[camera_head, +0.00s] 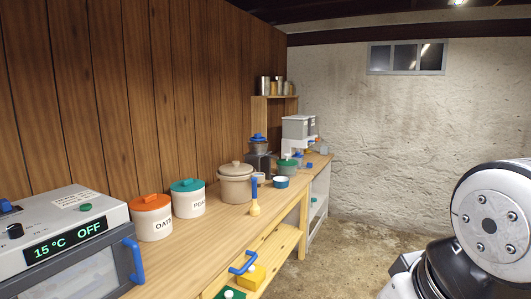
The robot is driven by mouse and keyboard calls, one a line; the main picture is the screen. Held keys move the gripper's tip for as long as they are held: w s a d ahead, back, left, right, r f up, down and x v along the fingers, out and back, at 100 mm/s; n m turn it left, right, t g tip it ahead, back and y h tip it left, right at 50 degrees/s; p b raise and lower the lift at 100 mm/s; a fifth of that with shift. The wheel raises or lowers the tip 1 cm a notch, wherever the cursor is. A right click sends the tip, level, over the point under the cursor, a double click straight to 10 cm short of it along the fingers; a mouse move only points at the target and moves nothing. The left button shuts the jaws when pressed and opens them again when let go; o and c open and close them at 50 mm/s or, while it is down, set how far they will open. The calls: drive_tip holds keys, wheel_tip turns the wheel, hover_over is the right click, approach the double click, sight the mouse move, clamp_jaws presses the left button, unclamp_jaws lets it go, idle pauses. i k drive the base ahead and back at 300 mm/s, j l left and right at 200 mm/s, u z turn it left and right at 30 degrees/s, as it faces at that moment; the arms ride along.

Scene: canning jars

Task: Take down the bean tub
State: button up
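No tub with a readable bean label shows. A white tub with an orange lid (151,218), its label reading "OATS", stands on the wooden counter (183,258) at the left. Right beside it is a white tub with a teal lid (188,198); its label starts with "PEA" and the rest turns out of sight. A few cans or jars (276,86), too small to identify, stand on top of a wooden shelf unit (260,110) at the back. My gripper is out of view; only part of my white arm shows at the lower right.
A grey appliance reading "15 °C OFF" (65,244) with a blue handle fills the near left. A beige lidded pot (236,184), a blue-handled brush (254,197), a blue bowl (280,182) and a green-lidded pot (287,167) stand along the counter. The floor (335,250) to its right is clear.

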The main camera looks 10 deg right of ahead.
sight(324, 150)
drive_tip(key=i+z, duration=0.4)
drive_tip(key=i+j+z, duration=0.1)
drive_tip(key=i+z, duration=0.3)
drive_tip(key=i, duration=0.25)
drive_tip(key=i+z, duration=0.4)
drive_tip(key=i, duration=3.3)
drive_tip(key=i+l+u, duration=0.4)
drive_tip(key=i, duration=0.45)
drive_tip(key=i+l+u, duration=0.45)
drive_tip(key=i, duration=0.35)
drive_tip(key=i+l+u, duration=0.4)
drive_tip(key=i+l, duration=0.3)
